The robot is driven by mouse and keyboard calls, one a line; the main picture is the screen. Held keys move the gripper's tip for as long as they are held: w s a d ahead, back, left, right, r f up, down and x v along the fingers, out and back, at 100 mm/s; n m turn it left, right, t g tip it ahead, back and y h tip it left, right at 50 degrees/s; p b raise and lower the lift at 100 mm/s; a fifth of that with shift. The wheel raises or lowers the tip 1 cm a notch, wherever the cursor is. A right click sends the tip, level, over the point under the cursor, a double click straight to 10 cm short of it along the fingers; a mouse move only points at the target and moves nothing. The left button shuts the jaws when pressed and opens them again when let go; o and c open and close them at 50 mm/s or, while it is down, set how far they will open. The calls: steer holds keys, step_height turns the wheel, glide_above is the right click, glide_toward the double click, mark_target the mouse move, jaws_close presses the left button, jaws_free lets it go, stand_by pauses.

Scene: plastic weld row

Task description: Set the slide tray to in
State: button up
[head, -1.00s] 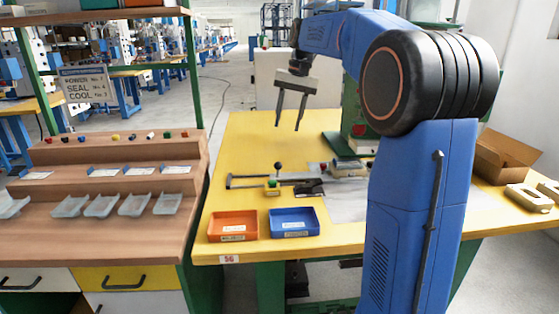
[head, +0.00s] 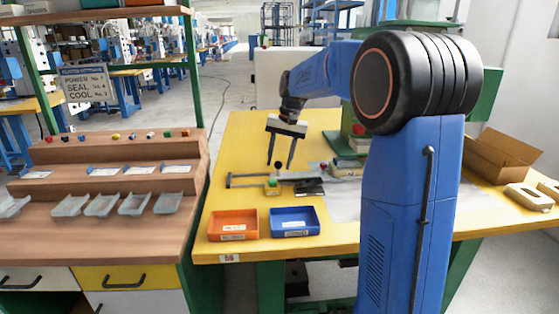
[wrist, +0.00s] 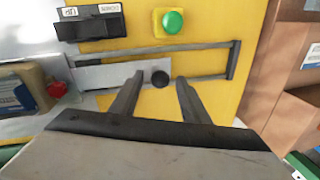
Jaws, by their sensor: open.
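The slide tray is a flat grey plate (wrist: 105,75) on a thin dark rail frame (wrist: 232,62) in the wrist view. In the head view its rail frame (head: 238,181) extends left on the yellow table. A black ball knob (wrist: 160,78) stands on the tray. My gripper (wrist: 160,80) is open, with one finger on each side of the knob in the wrist view. In the head view my gripper (head: 280,166) points down, its tips close to the knob. Whether the fingers touch the knob cannot be told.
A green button (wrist: 173,21) on a yellow box and a black labelled switch box (wrist: 90,22) sit beside the tray. A red knob (wrist: 57,89) is near its other end. Orange (head: 233,225) and blue (head: 295,222) bins stand at the table's front edge.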

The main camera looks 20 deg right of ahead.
steer(key=shift+f, duration=0.1)
jaws_close()
glide_above(316, 174)
steer(key=shift+w, duration=0.1)
stand_by(0.5)
jaws_free()
step_height(316, 174, up, 17)
steer(key=s+d, duration=0.1)
steer(key=d, duration=0.2)
steer(key=shift+s, duration=0.3)
steer(key=shift+c, duration=0.3)
